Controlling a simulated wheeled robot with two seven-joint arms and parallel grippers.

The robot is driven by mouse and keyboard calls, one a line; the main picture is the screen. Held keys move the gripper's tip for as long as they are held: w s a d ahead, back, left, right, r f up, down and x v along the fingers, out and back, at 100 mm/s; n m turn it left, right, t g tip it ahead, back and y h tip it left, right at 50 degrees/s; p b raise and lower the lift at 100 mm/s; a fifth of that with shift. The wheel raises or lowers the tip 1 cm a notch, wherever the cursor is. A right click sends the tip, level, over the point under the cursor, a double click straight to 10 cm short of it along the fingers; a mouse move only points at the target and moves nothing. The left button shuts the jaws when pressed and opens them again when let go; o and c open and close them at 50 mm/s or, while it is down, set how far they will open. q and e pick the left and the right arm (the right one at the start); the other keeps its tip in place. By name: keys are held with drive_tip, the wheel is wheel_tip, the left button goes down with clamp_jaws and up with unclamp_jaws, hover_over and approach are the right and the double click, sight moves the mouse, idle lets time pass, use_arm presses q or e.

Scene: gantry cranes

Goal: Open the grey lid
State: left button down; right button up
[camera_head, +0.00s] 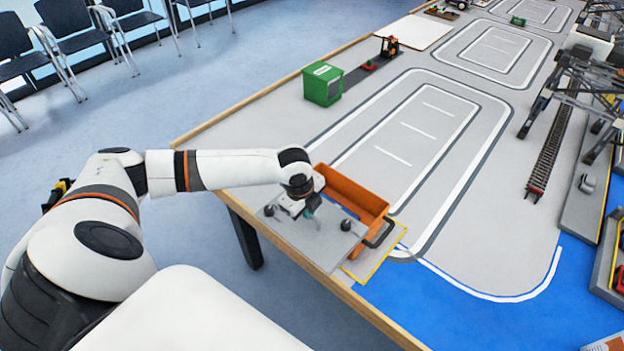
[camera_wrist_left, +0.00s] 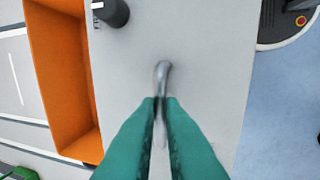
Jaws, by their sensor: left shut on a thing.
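The grey lid (camera_head: 318,243) is a flat plate on the near side of the orange box (camera_head: 352,190), whose inside is uncovered. The lid reaches over the table's near edge. Two dark knobs (camera_head: 346,225) stand on it. In the left wrist view the lid (camera_wrist_left: 205,60) fills the middle, with the orange box (camera_wrist_left: 62,80) to its left. My left gripper (camera_head: 312,210) is over the lid; its green fingers (camera_wrist_left: 162,100) are shut on the lid's small metal handle (camera_wrist_left: 162,72). My right gripper is not in view.
A dark curved bar (camera_head: 382,236) stands at the box's right end, above a yellow-edged mat (camera_head: 375,262). A green box (camera_head: 322,84) stands farther back on the table. Crane frames and a track (camera_head: 550,155) are at the right. The grey roadway between is clear.

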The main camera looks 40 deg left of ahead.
use_arm(q)
drive_tip(key=shift+s, duration=0.25)
drive_tip(key=c, duration=1.6)
unclamp_jaws()
drive_tip(key=shift+c, duration=0.2)
drive_tip(key=shift+o, duration=0.6)
drive_tip(key=shift+r, duration=0.1)
wheel_tip(320, 180, up, 12)
drive_tip(key=s+b, duration=0.1)
drive_tip(key=s, duration=0.1)
drive_tip(key=shift+s+f, duration=0.15)
drive_tip(key=shift+f, duration=0.05)
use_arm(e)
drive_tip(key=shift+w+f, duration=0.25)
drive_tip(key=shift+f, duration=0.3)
use_arm(q)
drive_tip(key=shift+a, duration=0.1)
